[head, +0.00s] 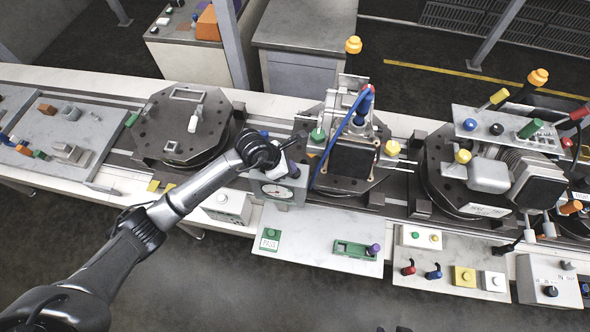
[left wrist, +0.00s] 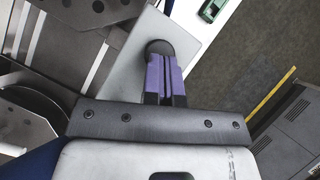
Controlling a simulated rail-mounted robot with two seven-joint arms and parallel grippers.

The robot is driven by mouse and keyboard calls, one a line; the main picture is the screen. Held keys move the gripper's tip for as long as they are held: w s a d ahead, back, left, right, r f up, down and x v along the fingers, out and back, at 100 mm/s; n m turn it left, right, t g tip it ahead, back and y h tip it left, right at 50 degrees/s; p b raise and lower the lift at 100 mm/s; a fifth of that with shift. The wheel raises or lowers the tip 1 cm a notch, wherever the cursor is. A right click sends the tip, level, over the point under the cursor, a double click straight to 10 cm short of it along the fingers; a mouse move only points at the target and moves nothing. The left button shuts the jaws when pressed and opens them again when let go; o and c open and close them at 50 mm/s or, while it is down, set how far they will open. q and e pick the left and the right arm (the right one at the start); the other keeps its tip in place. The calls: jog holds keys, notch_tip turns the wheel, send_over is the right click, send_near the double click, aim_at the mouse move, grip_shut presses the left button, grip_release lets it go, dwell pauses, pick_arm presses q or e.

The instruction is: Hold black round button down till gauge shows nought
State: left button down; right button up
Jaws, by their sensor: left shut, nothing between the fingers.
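The gauge (head: 276,191) is a white dial with a reddish needle on the front of a grey box; its exact reading is too small to tell. My left gripper (head: 293,170) is at the top right of this box in the head view. In the left wrist view its purple fingers (left wrist: 160,62) are shut with nothing between them. Their tips overlap the black round button (left wrist: 159,46) on the box's grey plate (left wrist: 133,70). The fingers hide part of the button, and I cannot tell how far down it is. My right gripper is not in view.
A fixture with a blue hose (head: 346,125) stands just right of the gauge box. A dark round fixture (head: 160,128) is on the left. The floor in front is clear.

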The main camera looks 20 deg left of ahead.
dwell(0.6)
pick_arm(q)
jog(key=shift+f+b, duration=0.4)
jog(key=shift+f, duration=0.05)
dwell(1.1)
jog(key=shift+r, duration=0.1)
dwell(0.7)
jog(key=shift+r+p, duration=1.85)
jog(key=shift+r, duration=1.15)
